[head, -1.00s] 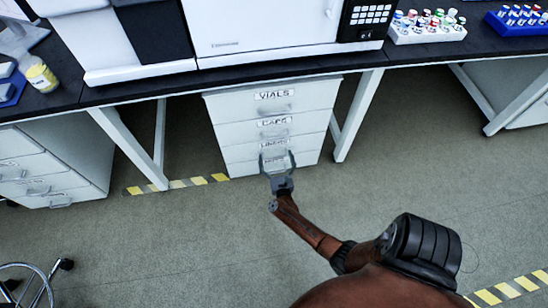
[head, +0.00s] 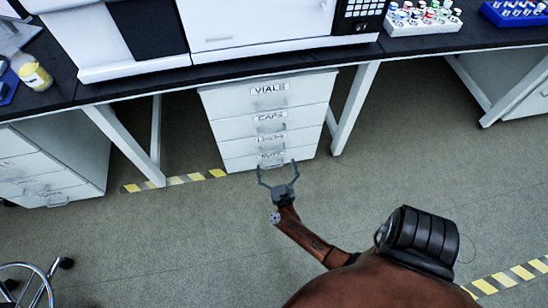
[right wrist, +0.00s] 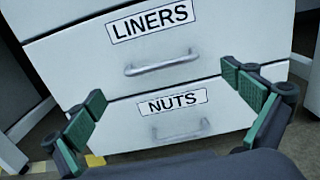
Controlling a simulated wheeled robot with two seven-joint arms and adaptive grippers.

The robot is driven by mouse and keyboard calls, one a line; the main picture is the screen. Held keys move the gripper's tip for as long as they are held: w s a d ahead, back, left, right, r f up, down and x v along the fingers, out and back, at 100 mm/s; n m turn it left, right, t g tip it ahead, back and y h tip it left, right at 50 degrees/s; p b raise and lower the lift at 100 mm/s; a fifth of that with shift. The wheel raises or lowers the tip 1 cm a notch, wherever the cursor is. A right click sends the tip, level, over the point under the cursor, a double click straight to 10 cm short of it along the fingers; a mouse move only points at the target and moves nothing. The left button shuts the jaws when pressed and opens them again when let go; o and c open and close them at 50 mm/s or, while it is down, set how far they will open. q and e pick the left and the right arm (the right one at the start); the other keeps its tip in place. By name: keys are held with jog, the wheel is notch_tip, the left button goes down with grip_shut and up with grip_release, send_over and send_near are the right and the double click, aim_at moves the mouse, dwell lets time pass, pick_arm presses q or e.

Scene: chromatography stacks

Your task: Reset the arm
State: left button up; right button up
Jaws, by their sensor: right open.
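My right gripper (head: 277,172) is open and empty in the head view, in front of the lower part of a white drawer cabinet (head: 268,100). In the right wrist view its two green-padded fingers (right wrist: 168,118) stand wide apart on either side of the drawer labelled NUTS (right wrist: 172,103). The drawer labelled LINERS (right wrist: 152,22) is above it. Both drawers look shut, and the fingers appear clear of their handles. My left gripper is not in view.
A black bench top (head: 140,88) runs above the cabinet, with a white instrument (head: 255,22) and a white vial rack (head: 423,24) on it. Slanted white bench legs (head: 352,108) flank the cabinet. A wheeled stool (head: 32,285) is at the lower left. Open floor (head: 180,240) surrounds my arm.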

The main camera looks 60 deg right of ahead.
jog(key=shift+s+a, duration=0.15)
jog(key=shift+s, duration=0.05)
dwell(0.4)
